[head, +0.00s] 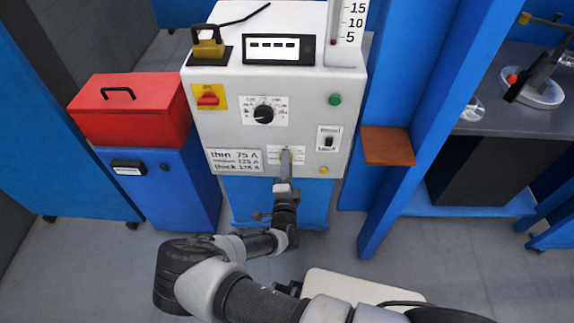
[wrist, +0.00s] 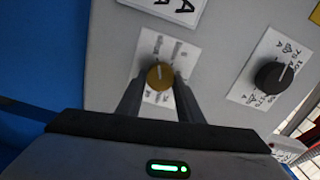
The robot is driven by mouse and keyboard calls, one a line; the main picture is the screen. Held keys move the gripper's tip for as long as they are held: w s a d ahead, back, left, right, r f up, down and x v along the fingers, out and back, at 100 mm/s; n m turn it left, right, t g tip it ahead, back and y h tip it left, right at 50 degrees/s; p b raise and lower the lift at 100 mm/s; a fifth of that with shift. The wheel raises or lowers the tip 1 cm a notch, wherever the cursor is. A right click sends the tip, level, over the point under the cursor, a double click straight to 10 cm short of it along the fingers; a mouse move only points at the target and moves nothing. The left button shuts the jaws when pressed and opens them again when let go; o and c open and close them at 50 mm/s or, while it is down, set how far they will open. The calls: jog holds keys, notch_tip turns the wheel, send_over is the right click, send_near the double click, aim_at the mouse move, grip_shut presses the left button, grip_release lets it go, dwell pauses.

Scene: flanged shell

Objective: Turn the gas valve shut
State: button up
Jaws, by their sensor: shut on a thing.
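A round brass-coloured knob (wrist: 160,77) with a pointer line sits on a white label on the grey machine panel; it appears to be the gas valve, but the label text is too small to read. My gripper (wrist: 157,80) has its two dark fingers closed on either side of this knob. In the head view my gripper (head: 286,160) reaches the lower middle of the panel and covers the knob there.
A black dial (head: 264,114), a red switch (head: 208,97), a green button (head: 335,99) and a small toggle switch (head: 328,142) are on the same panel (head: 305,95). A red box (head: 130,108) stands at left. A brown shelf (head: 388,146) juts out at right.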

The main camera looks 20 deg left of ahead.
jog(key=shift+n, duration=0.5)
jog(key=o, duration=1.1)
jog(key=shift+c, duration=0.2)
jog(key=shift+s, duration=0.1)
jog(key=p+v, duration=0.1)
jog(key=v, duration=1.6)
jog(key=shift+s, duration=0.15)
